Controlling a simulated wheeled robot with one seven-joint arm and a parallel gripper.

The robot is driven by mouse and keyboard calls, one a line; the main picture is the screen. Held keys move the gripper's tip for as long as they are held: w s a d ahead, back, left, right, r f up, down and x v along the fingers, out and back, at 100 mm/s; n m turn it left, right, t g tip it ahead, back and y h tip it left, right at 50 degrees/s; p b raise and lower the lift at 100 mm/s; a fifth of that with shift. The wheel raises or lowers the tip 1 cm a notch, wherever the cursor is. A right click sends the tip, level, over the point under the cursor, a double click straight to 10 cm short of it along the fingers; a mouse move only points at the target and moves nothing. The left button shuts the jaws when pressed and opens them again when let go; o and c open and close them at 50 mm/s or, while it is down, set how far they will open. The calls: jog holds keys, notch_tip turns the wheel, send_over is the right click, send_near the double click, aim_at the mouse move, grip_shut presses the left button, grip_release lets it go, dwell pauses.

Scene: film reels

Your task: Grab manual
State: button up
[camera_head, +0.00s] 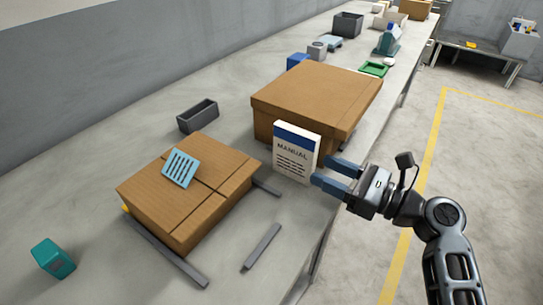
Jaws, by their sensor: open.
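The manual (295,155) is a white booklet with a blue band across the top and the word MANUAL on its front. It stands upright on the long grey bench, close in front of the large cardboard box. My gripper (331,174) is open at the manual's right edge, with its two blue fingers pointing left toward it. The fingers look very near the manual's edge. I cannot tell whether they touch it or whether its edge lies between them.
A large cardboard box (313,98) stands behind the manual. A lower box (195,200) with a blue slotted card (179,168) on it lies to the left. A grey bar (262,246), a dark bin (197,116) and a teal block (52,258) are on the bench. Open floor is at right.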

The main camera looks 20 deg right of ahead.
aim_at(294, 157)
jog(key=shift+w+a+r, duration=0.15)
jog(key=shift+w+a, duration=0.45)
jog(key=shift+a, duration=0.1)
jog(key=x, duration=0.6)
jog(key=shift+w+a+p, duration=0.15)
jog(key=shift+w+p, duration=0.15)
grip_shut()
